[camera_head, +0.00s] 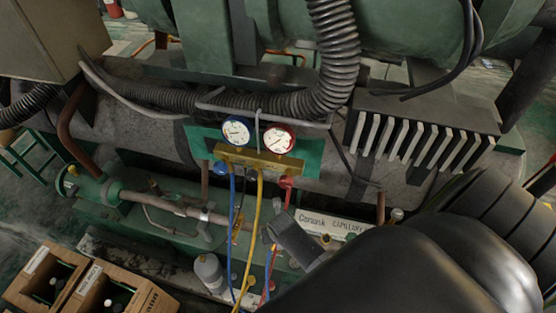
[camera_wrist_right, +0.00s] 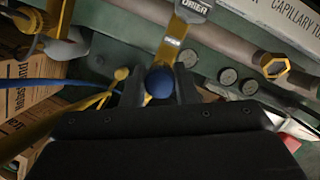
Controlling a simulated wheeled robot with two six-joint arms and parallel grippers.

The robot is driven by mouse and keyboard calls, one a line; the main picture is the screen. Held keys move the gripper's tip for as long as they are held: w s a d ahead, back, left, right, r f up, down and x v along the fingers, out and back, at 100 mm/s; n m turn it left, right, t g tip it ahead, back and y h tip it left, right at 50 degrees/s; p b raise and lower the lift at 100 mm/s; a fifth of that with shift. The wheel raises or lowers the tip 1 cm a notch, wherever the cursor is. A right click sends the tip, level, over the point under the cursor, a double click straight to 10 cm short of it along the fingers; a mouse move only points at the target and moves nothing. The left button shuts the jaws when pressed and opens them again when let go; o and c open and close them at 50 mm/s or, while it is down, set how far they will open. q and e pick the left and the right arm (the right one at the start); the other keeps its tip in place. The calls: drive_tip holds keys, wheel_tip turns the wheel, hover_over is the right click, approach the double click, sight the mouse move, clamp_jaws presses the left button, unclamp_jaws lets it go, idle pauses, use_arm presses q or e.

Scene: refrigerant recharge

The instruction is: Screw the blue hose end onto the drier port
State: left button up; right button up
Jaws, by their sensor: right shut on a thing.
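My right gripper (camera_wrist_right: 160,74) is shut on the blue hose end (camera_wrist_right: 161,84), which shows as a rounded blue knob between the two dark fingers. In the head view my right gripper (camera_head: 285,238) reaches in from the lower right, right of the hanging hoses. The DRIER label (camera_wrist_right: 194,7) sits just beyond the held end, above a yellow band (camera_wrist_right: 173,42) on the pipe. A small pale fitting (camera_wrist_right: 188,58) shows beside the right finger; I cannot tell whether it is the drier port. Contact between the hose end and a port is hidden. My left gripper is not in view.
The gauge manifold (camera_head: 262,161) hangs above, with blue (camera_head: 232,205), yellow (camera_head: 258,205) and red (camera_head: 287,195) hoses trailing down close to my right gripper. Pipes crowd the work area.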

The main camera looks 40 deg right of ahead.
drive_tip(key=shift+f+p, duration=0.1)
drive_tip(key=shift+p, duration=0.2)
drive_tip(key=shift+p, duration=0.9)
idle(0.9)
drive_tip(key=shift+f+b, duration=0.75)
drive_tip(key=shift+f, duration=0.25)
idle(0.7)
drive_tip(key=shift+m+h+p, duration=0.3)
drive_tip(key=shift+m+p, duration=0.05)
drive_tip(key=shift+m, duration=0.85)
drive_tip(key=shift+m+g, duration=0.4)
drive_tip(key=shift+m, duration=0.2)
